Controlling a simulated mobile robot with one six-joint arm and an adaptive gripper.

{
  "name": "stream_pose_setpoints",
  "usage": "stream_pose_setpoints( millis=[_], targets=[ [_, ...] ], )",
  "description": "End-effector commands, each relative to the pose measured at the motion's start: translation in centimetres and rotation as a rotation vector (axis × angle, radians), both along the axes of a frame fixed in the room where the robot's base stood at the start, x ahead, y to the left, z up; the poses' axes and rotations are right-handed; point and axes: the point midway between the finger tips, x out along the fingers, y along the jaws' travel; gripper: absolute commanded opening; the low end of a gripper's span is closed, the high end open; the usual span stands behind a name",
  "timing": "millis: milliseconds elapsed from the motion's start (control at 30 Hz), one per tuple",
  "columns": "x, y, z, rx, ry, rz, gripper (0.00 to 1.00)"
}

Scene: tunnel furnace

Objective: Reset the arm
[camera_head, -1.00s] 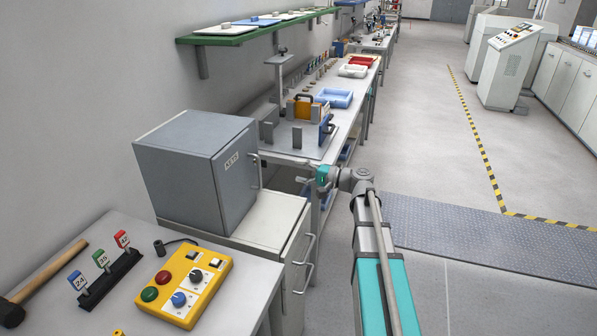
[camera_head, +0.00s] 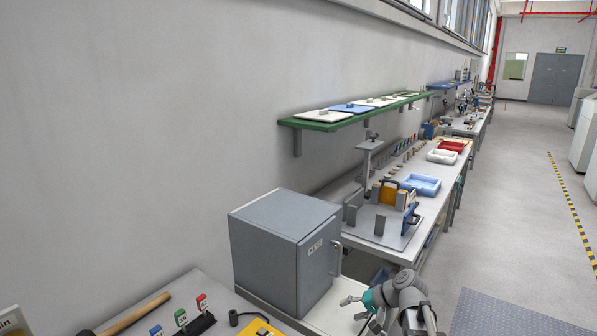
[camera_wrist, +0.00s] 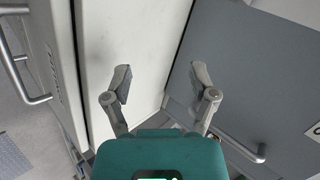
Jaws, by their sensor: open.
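My gripper (camera_head: 353,308) shows at the bottom of the head view, to the right of the grey key cabinet (camera_head: 285,255). It also shows in the wrist view (camera_wrist: 160,82), with its two fingers spread apart and nothing between them. The fingers are above the pale top of the white drawer unit (camera_wrist: 125,35). The grey cabinet fills the right of the wrist view, with its bar handle (camera_wrist: 245,150) low in the picture. I cannot tell the exact gap between fingers and cabinet.
A workbench (camera_head: 432,215) with a blue tray (camera_head: 421,184) and a red tray (camera_head: 451,145) runs along the wall. A green shelf (camera_head: 330,124) hangs above. A hammer (camera_head: 135,314) lies on the near table. The floor aisle (camera_head: 520,200) at right is clear.

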Motion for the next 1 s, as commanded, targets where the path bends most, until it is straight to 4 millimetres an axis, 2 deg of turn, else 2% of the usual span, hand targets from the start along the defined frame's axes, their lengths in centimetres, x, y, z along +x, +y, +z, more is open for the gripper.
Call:
stream_pose_setpoints(
  millis=[33, 267, 600, 800, 1000],
  targets=[
    [-1.2, 0.5, 0.1, -0.053, 0.017, 0.022, 0.74],
    [-5.2, 0.7, -1.2, -0.307, 0.093, 0.107, 0.74],
    [-10.7, -0.9, -1.0, -0.68, 0.186, 0.207, 0.74],
    [-12.0, -1.8, -0.7, -0.798, 0.211, 0.229, 0.74],
    [-12.2, -2.0, -0.7, -0.82, 0.215, 0.233, 0.74]
  ],
)
